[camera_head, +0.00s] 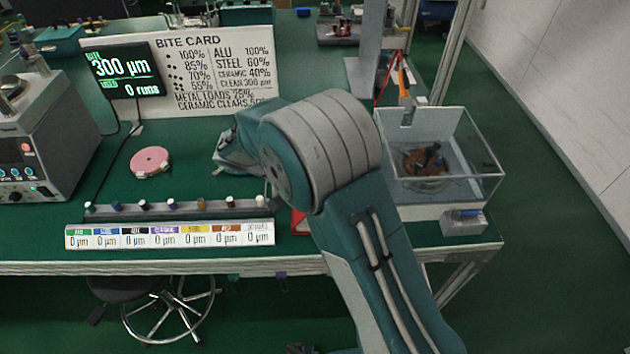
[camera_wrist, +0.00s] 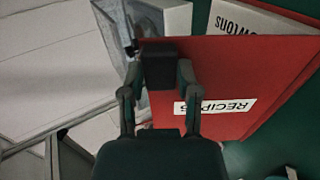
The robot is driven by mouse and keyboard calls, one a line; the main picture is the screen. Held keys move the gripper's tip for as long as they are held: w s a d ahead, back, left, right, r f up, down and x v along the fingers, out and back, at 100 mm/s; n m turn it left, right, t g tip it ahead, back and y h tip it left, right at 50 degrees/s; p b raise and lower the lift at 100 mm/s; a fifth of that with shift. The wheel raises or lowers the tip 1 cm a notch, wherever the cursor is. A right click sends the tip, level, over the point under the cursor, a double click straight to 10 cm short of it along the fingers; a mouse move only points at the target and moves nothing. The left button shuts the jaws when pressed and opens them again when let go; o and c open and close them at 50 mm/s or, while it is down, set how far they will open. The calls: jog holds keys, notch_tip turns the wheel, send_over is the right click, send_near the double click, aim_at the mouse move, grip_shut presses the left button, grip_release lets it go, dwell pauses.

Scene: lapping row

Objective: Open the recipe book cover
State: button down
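The red recipe book (camera_wrist: 235,85) fills the middle and right of the wrist view, with a white label reading RECIPES upside down. In the head view only a small red part of it (camera_head: 300,222) shows near the table's front edge; my arm hides the rest. My gripper (camera_wrist: 160,65) is at the book's left side in the wrist view. Its dark fingertips are together as one block overlapping the red edge. I cannot tell whether the cover edge is between them or they only touch or hover over it.
A clear tank (camera_head: 450,165) stands right of my arm. A row of small capped items (camera_head: 172,206) and a labelled strip (camera_head: 170,235) lie along the table's front. A pink disc (camera_head: 150,161) lies behind. A white lettered item (camera_wrist: 250,20) is beyond the book's edge.

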jog(key=shift+c, duration=1.6)
grip_release()
jog(key=shift+a, duration=0.2)
jog(key=v, duration=1.2)
jog(key=shift+w+f, duration=0.1)
